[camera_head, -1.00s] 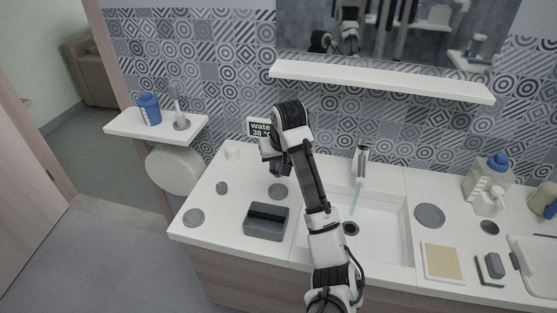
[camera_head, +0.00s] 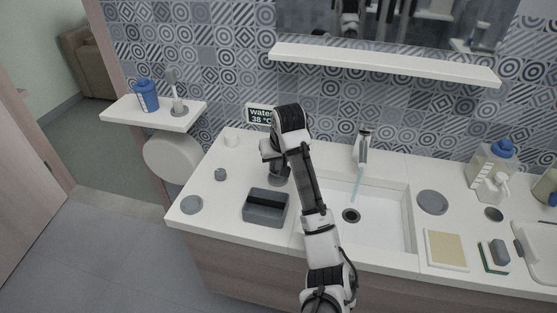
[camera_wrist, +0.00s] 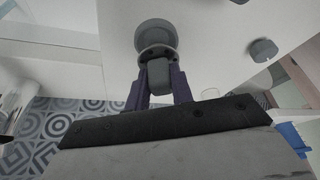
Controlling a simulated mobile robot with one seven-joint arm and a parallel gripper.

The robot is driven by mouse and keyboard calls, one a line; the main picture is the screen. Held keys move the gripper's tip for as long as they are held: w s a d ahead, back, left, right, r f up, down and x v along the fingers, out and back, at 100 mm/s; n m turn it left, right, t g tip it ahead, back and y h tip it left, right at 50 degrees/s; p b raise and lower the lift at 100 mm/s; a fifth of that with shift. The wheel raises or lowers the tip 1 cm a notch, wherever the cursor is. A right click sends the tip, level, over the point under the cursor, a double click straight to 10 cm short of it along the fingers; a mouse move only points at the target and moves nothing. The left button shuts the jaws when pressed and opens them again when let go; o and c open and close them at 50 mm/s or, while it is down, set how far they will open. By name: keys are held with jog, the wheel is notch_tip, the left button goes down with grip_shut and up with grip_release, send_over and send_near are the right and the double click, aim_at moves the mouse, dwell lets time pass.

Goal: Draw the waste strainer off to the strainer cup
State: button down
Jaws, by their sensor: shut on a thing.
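My gripper (camera_head: 278,170) points down over the counter left of the sink. In the wrist view its two fingers (camera_wrist: 157,85) are shut on a grey rounded block (camera_wrist: 158,71), which I take to be the waste strainer's grip. I cannot tell whether the held piece touches the cup.
A grey box with a dark slot (camera_head: 265,207) stands close in front of my gripper. A small grey knob (camera_head: 220,174), a grey disc (camera_head: 191,204) and a white cup (camera_head: 232,140) are to the left. The tap (camera_head: 362,148) runs a thin stream into the sink (camera_head: 385,220).

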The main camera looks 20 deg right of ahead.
jog(key=shift+f+b, duration=0.3)
jog(key=shift+f, duration=0.45)
jog(key=shift+f, duration=0.2)
dwell(0.5)
jog(key=shift+f, duration=0.2)
jog(key=c, duration=1.1)
grip_release()
jog(key=shift+r, duration=0.15)
jog(key=shift+c, duration=0.2)
